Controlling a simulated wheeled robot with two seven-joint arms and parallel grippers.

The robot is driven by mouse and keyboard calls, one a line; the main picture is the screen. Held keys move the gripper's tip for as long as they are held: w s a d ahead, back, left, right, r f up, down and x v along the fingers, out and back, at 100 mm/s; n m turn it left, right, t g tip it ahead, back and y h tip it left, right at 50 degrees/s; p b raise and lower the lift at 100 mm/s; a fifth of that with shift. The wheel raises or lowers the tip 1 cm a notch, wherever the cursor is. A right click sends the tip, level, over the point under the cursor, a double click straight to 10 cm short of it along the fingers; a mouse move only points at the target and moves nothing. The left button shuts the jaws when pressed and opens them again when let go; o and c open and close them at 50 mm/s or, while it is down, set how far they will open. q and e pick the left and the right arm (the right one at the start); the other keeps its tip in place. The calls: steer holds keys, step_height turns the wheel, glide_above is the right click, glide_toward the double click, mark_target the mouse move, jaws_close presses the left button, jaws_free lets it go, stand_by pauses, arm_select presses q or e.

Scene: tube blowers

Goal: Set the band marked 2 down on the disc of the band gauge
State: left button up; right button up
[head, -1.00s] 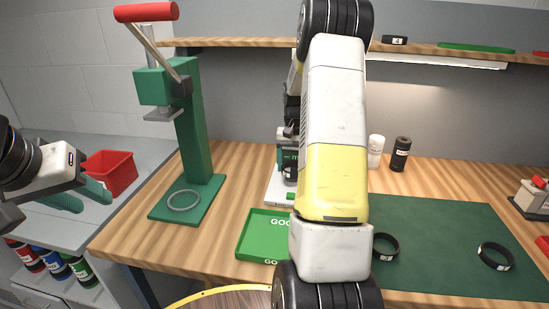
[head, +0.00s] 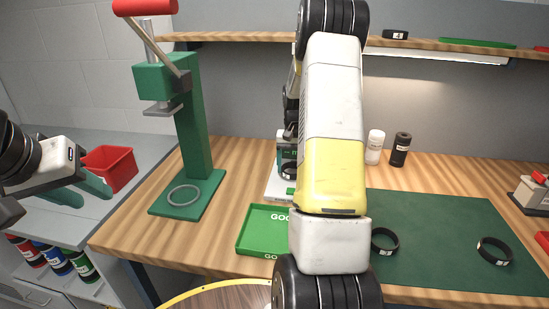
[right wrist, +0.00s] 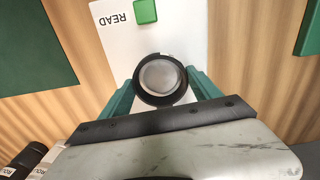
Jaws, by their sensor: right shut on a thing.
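A black band (right wrist: 160,101) is held between the green fingers of my right gripper (right wrist: 161,82) in the right wrist view. The band lies around or just above the round grey disc (right wrist: 160,77); I cannot tell whether it rests on it. Its mark cannot be read. The band gauge (right wrist: 180,42) has a white base with a READ label and a green button. In the head view the gauge (head: 277,190) is partly hidden behind my right arm. My left gripper (head: 82,190) is open and empty at the far left, over the grey side bench.
Two other black bands (head: 385,241) (head: 494,251) lie on the green mat (head: 440,225). A green GOOD tray (head: 250,235) sits in front of the gauge. A green press (head: 192,130) stands left, near a red bin (head: 110,166). Two small bottles (head: 400,149) stand behind the mat.

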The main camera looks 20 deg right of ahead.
steer(key=shift+f, duration=0.5)
steer(key=o, duration=1.4)
steer(key=shift+o, duration=0.2)
step_height(320, 180, up, 7)
steer(key=shift+f, duration=0.1)
steer(key=shift+r, duration=0.5)
